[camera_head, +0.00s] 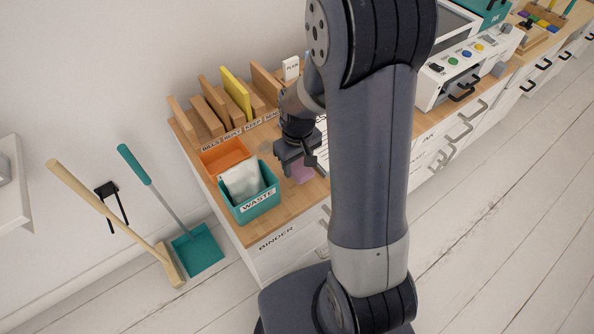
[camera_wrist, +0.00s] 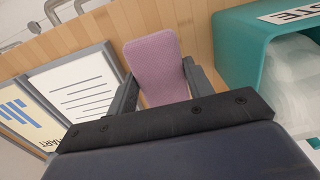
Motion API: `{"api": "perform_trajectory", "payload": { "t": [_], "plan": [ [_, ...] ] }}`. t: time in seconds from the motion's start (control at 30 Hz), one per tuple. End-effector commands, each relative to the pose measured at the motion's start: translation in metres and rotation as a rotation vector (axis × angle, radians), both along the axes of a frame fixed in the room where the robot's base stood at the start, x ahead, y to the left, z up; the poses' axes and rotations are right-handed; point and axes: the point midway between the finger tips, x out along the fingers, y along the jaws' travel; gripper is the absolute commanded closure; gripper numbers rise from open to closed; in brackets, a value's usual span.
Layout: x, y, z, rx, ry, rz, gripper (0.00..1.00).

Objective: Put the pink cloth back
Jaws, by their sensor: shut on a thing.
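The pink cloth (camera_wrist: 155,62) is a flat, pinkish-purple piece with rounded corners. It lies between the two fingers of my gripper (camera_wrist: 160,85) in the wrist view, and the fingers are shut on its sides. In the head view the pink cloth (camera_head: 302,170) shows just under my gripper (camera_head: 300,163), over the wooden desk top to the right of the waste bin. I cannot tell whether the cloth touches the desk top. My arm hides part of the desk to its right.
A teal bin marked WASTE (camera_head: 262,202) with a white liner stands close left of my gripper. An orange tray (camera_head: 222,156) and upright wooden dividers (camera_head: 207,118) are behind. Printed sheets (camera_wrist: 78,88) lie left in the wrist view. A broom (camera_head: 110,215) and teal dustpan (camera_head: 198,250) are at left.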

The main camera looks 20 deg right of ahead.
Motion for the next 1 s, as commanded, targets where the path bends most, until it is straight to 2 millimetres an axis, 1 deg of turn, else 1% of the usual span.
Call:
{"api": "perform_trajectory", "payload": {
  "t": [0.2,0.3,0.6,0.73,0.77,1.0],
  "plan": [
    [-0.001,0.0,-0.027,0.0,0.003,0.0,0.72],
    [0.0,0.0,-0.037,0.0,0.001,-0.001,0.72],
    [0.0,0.0,-0.04,0.0,-0.001,-0.001,0.72],
    [0.0,0.0,-0.045,0.0,-0.001,-0.001,0.72],
    [0.0,0.0,-0.043,0.0,-0.001,-0.001,0.49],
    [0.0,0.0,-0.043,0.0,-0.001,-0.001,0.3]
  ]
}}
